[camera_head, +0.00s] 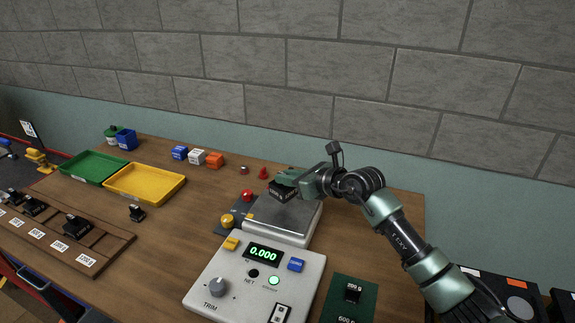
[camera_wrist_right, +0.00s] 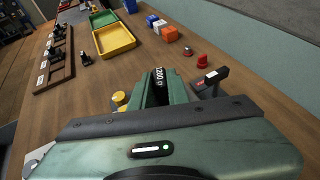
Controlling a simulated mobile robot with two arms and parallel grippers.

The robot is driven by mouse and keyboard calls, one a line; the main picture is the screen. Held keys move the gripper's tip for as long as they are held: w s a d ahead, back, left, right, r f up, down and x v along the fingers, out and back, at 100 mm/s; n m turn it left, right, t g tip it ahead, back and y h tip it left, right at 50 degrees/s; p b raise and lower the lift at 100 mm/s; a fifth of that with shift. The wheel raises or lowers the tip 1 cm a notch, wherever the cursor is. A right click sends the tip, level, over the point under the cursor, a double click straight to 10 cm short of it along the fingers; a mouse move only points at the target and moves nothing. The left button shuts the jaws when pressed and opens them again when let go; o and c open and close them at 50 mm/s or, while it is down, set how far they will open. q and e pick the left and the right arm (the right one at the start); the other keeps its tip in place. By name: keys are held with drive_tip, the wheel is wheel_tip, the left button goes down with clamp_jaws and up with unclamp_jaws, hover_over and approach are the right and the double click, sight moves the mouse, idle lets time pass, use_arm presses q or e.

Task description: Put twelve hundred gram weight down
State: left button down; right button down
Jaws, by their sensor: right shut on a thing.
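My right gripper (camera_head: 284,183) is shut on the black twelve hundred gram weight (camera_head: 281,193). In the right wrist view the weight (camera_wrist_right: 159,80) shows its white "1200" marking between the fingers. The gripper holds it over the far left part of the grey scale pan (camera_head: 290,219). I cannot clearly see a gap between weight and pan. The scale's green display (camera_head: 263,253) reads 0.000. My left gripper is not in view.
A wooden rack (camera_head: 108,247) with black weights is at the left. A yellow tray (camera_head: 146,183) and green tray (camera_head: 94,166) stand behind it. A small black weight (camera_head: 353,292) sits on a green mat (camera_head: 343,312) at the front right. Several coloured cubes stand at the back.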

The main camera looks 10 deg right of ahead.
sight(291, 191)
wheel_tip(291, 191, down, 2)
drive_tip(key=shift+f+p, duration=0.25)
drive_tip(key=shift+p, duration=0.05)
drive_tip(key=shift+f, duration=0.55)
drive_tip(key=shift+f, duration=0.1)
drive_tip(key=c, duration=1.6)
unclamp_jaws()
drive_tip(key=shift+f, duration=0.35)
drive_tip(key=shift+o, duration=1.2)
drive_tip(key=shift+s, duration=0.1)
drive_tip(key=shift+r, duration=0.1)
